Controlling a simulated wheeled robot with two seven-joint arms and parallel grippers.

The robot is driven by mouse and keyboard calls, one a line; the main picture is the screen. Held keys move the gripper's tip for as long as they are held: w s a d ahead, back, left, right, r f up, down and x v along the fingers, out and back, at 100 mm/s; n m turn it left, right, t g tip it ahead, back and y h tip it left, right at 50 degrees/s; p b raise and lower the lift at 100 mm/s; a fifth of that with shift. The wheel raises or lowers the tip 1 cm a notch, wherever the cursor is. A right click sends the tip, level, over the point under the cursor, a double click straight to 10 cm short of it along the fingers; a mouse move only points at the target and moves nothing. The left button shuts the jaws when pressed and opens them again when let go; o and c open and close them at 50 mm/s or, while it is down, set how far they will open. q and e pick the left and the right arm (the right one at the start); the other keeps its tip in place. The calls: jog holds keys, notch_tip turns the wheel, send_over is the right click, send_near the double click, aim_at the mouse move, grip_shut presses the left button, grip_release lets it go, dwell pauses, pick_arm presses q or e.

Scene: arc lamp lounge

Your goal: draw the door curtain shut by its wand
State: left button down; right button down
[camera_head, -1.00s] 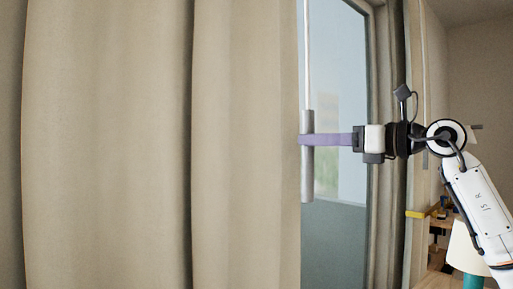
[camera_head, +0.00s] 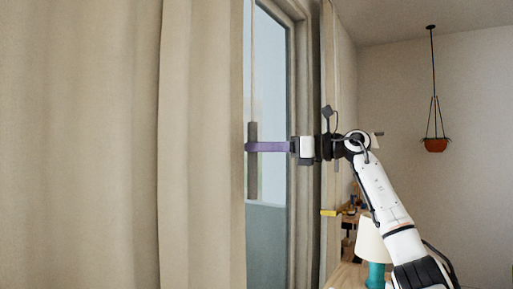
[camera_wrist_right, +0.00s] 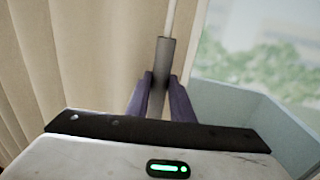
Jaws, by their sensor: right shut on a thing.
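The beige door curtain (camera_head: 110,140) fills the left half of the head view, and its right edge hangs beside the wand. It also shows in the right wrist view (camera_wrist_right: 70,60). The wand is a thin pale rod with a grey handle (camera_head: 252,180), hanging upright at the curtain's right edge. My right gripper (camera_head: 254,147) has purple fingers shut on the grey handle. In the right wrist view the handle (camera_wrist_right: 162,58) stands between the two fingers. The glass door (camera_head: 270,110) is uncovered to the right of the curtain. My left gripper is not in view.
A wooden table (camera_head: 350,273) with a white-shaded lamp (camera_head: 372,240) on a teal base stands at the lower right, near my right arm. A yellow object (camera_head: 328,213) shows beside the door frame. A hanging pot (camera_head: 435,145) is at the far right.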

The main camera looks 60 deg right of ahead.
jog(key=c, duration=1.8)
grip_release()
jog(key=shift+s+d+r, duration=0.1)
jog(key=shift+d, duration=0.2)
jog(key=shift+o, duration=1.2)
jog(key=shift+d, duration=0.1)
